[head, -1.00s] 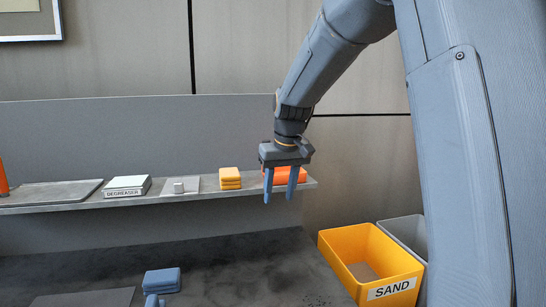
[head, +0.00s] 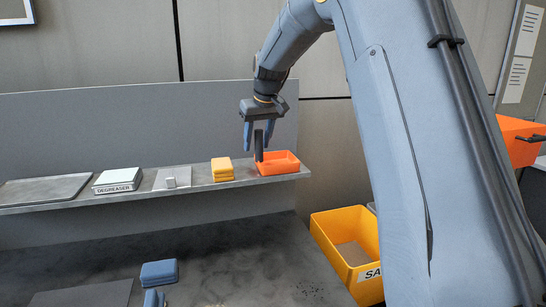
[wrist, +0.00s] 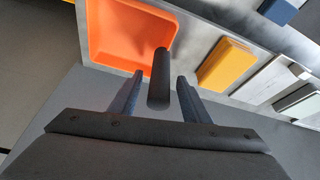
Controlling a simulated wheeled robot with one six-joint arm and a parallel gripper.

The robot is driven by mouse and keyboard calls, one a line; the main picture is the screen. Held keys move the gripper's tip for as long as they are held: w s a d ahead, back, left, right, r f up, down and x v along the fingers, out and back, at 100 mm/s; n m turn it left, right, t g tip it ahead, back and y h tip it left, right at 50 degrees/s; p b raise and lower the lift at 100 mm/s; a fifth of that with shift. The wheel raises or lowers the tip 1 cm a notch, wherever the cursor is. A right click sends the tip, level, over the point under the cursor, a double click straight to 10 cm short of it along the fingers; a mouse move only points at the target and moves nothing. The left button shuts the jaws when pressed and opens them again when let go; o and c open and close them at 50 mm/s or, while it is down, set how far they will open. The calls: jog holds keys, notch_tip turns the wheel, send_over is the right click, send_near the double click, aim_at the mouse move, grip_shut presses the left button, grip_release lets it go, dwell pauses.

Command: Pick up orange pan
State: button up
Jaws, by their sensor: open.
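The orange pan (head: 279,163) sits on the right end of the grey shelf, with its dark handle (head: 258,147) standing out between my fingers. My gripper (head: 258,146) is open, pointing down, with one finger on each side of the handle. In the wrist view, the handle (wrist: 160,85) lies between the two blue fingers (wrist: 160,76), with a gap on each side. The pan's orange bowl (wrist: 125,35) is beyond the fingertips, at upper left.
Yellow sponges (head: 222,170) lie on the shelf (head: 130,195) just left of the pan. A degreaser box (head: 117,180) is further left. A yellow sand bin (head: 340,230) stands below at right. Blue blocks (head: 159,273) lie on the dark counter (head: 230,262).

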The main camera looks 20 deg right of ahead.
jog(key=shift+x, duration=0.8)
grip_shut()
notch_tip(320, 180, up, 10)
jog(key=b, duration=0.3)
